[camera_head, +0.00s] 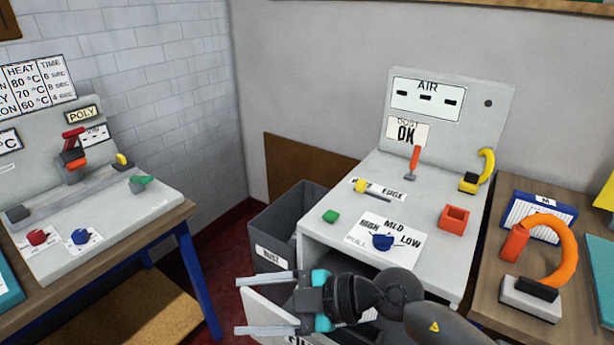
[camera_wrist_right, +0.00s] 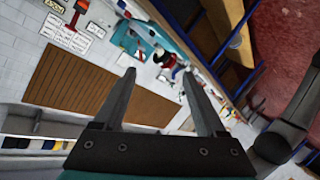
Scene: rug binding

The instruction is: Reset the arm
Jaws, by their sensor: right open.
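My right gripper (camera_head: 240,306) is at the bottom middle of the head view, its fingers pointing left and spread apart with nothing between them. It hangs in front of the grey machine bench (camera_head: 350,187), near its front edge. In the right wrist view the two fingers of the right gripper (camera_wrist_right: 158,85) are also apart and empty. My left gripper does not show in either view.
The bench carries a blue knob (camera_head: 382,242), an orange lever (camera_head: 414,160) and a red square holder (camera_head: 454,218). A grey bin (camera_head: 275,222) stands left of it. A table with a sealing machine (camera_head: 100,225) is further left. An orange-handled tool (camera_head: 560,250) sits right.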

